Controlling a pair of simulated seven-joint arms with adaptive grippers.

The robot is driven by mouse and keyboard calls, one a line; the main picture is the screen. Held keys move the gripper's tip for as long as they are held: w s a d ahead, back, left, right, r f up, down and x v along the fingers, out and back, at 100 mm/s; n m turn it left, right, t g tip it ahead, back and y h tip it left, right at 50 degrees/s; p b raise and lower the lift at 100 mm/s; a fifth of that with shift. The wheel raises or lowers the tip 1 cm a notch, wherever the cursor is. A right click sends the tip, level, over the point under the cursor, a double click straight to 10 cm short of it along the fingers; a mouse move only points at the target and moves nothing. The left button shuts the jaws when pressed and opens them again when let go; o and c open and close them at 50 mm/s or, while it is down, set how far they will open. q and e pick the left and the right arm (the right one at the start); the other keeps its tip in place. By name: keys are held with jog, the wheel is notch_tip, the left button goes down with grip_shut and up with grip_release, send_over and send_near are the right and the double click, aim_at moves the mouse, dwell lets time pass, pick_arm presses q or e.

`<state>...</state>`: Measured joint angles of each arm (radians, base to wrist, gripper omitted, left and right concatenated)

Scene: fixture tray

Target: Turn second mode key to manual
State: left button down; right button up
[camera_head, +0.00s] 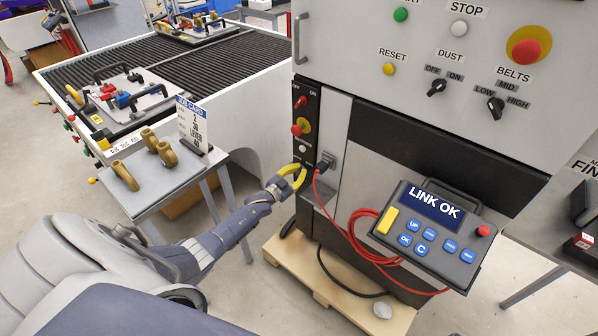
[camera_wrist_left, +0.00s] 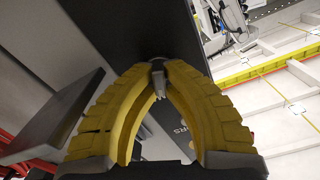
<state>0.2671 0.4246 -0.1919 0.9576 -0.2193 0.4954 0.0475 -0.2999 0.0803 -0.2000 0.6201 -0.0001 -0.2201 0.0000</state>
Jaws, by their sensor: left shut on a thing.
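The narrow black control panel (camera_head: 306,122) is on the front left edge of the grey machine. My left gripper (camera_head: 299,174), with yellow fingers, reaches its lower part. In the left wrist view my left gripper (camera_wrist_left: 157,66) has its fingertips together on a small metal key (camera_wrist_left: 158,84), which shows between them against a dark surface. The fingers hide most of the key in the head view, and I cannot read its setting. My right gripper is not in view.
A red cable (camera_head: 358,238) plugs in just right of my gripper and runs to the pendant (camera_head: 432,235), whose screen reads "LINK OK". A small table (camera_head: 170,187) with brass-coloured parts and a job card (camera_head: 193,125) stands left. A wooden pallet (camera_head: 335,292) lies under the machine.

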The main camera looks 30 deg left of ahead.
pick_arm(q)
jog(key=shift+m, duration=0.8)
jog(key=c, duration=1.5)
grip_release()
jog(key=shift+s+a, duration=0.25)
jog(key=shift+s, duration=1.75)
jog(key=shift+s+a, duration=0.2)
jog(key=shift+s, duration=1.75)
jog(key=shift+s+a, duration=0.25)
jog(key=shift+s, duration=1.75)
jog(key=shift+f, duration=0.1)
